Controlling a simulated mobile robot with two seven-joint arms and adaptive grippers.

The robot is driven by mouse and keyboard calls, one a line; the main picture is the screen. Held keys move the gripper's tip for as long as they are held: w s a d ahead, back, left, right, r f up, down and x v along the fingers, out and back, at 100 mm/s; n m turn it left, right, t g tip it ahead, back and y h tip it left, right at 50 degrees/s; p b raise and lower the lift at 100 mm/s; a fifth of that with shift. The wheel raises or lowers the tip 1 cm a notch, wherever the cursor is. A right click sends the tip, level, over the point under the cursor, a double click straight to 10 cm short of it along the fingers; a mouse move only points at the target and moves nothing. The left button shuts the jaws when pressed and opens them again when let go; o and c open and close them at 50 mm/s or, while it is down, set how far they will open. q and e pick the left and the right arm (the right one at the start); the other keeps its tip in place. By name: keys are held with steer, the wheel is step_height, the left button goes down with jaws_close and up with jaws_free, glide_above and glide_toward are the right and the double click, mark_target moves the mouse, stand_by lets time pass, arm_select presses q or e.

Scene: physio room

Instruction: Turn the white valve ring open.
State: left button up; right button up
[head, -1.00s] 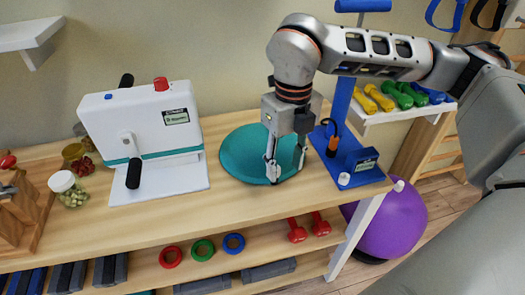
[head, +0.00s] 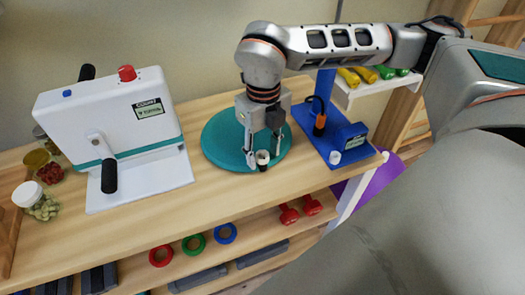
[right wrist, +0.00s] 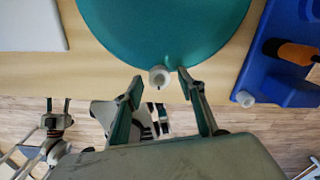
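The white valve ring (head: 263,156) sits at the near edge of the round teal cushion (head: 222,140). It also shows in the right wrist view (right wrist: 159,76), sticking out from the cushion's rim (right wrist: 165,30). My right gripper (head: 264,160) is open, with one finger on each side of the ring. In the right wrist view its fingertips (right wrist: 160,78) are spread, with a visible gap to the ring on both sides. My left gripper (right wrist: 57,104) shows small at the left of the right wrist view, its fingers apart, away from the table; it is outside the head view.
A blue stand (head: 345,135) with a white knob is close right of the cushion. A white machine (head: 115,120) with black handles stands left, with jars (head: 45,207) beside it. A shelf below holds coloured rings (head: 193,245) and red dumbbells. The front tabletop is mostly clear.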

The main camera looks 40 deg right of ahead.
steer(key=shift+f, duration=0.1)
steer(key=c, duration=1.1)
arm_select(q)
steer(key=shift+w+a+r, duration=0.15)
steer(key=shift+w+r, duration=0.05)
steer(key=shift+w, duration=0.1)
steer(key=shift+s, duration=0.1)
